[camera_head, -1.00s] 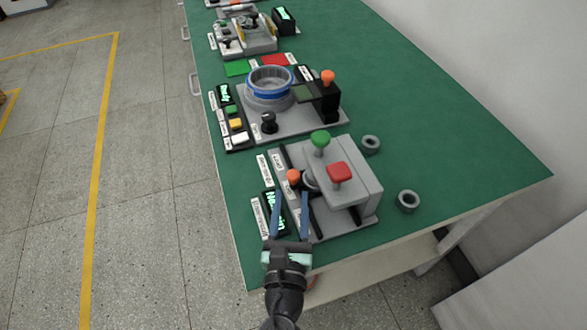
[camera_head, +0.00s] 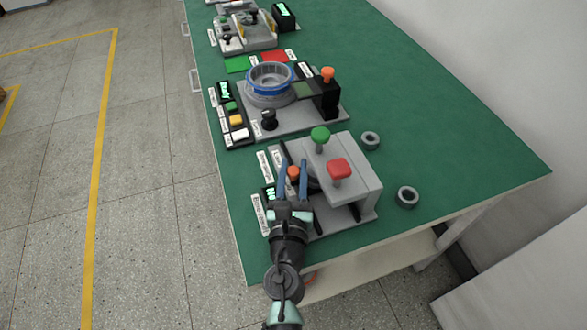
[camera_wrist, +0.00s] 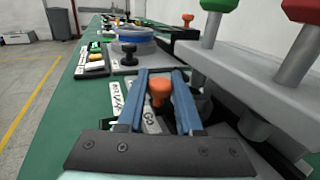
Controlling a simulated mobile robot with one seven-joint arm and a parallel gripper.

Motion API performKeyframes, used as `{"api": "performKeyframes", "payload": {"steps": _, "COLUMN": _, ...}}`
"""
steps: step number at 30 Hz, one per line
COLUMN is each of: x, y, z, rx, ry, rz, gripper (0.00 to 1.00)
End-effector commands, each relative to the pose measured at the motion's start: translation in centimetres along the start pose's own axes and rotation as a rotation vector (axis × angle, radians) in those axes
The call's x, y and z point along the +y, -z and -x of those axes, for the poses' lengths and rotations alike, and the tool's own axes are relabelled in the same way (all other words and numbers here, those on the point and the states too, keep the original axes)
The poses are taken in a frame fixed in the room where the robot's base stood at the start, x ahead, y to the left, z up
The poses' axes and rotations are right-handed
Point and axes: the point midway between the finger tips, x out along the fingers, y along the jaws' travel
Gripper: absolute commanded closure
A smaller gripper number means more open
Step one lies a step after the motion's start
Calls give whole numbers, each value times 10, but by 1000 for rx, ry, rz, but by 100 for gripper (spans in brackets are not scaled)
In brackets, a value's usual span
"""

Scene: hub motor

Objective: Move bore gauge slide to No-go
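The bore gauge fixture is a grey block (camera_head: 356,163) on a grey base, with a green knob (camera_head: 320,134) and a red knob (camera_head: 339,168) on top. An orange knob (camera_head: 293,172) stands at its left side, likely the slide handle; it also shows in the wrist view (camera_wrist: 159,90). My gripper (camera_head: 292,165) is open, with its two blue fingers on either side of the orange knob. In the wrist view my gripper (camera_wrist: 160,75) has gaps between both fingers and the knob. A small display (camera_head: 268,194) is partly hidden by my gripper.
Two grey rings (camera_head: 370,140) (camera_head: 407,197) lie right of the block on the green table (camera_head: 470,150). Behind stands a station with a blue-banded ring (camera_head: 269,84), coloured buttons (camera_head: 236,123) and a black post with an orange knob (camera_head: 327,76). The table's right side is clear.

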Motion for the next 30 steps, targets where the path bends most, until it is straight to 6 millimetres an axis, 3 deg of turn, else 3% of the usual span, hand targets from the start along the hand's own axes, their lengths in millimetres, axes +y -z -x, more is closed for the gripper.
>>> {"api": "performKeyframes", "payload": {"steps": 1, "x": 0, "y": 0, "z": 0, "rx": 0, "ry": 0, "rz": 0, "gripper": 85}}
{"api": "performKeyframes", "payload": {"steps": 4, "x": 0, "y": 0, "z": 0, "rx": 0, "ry": 0, "rz": 0, "gripper": 100}}
{"api": "performKeyframes", "payload": {"steps": 30, "x": 0, "y": 0, "z": 0, "rx": 0, "ry": 0, "rz": 0, "gripper": 100}}
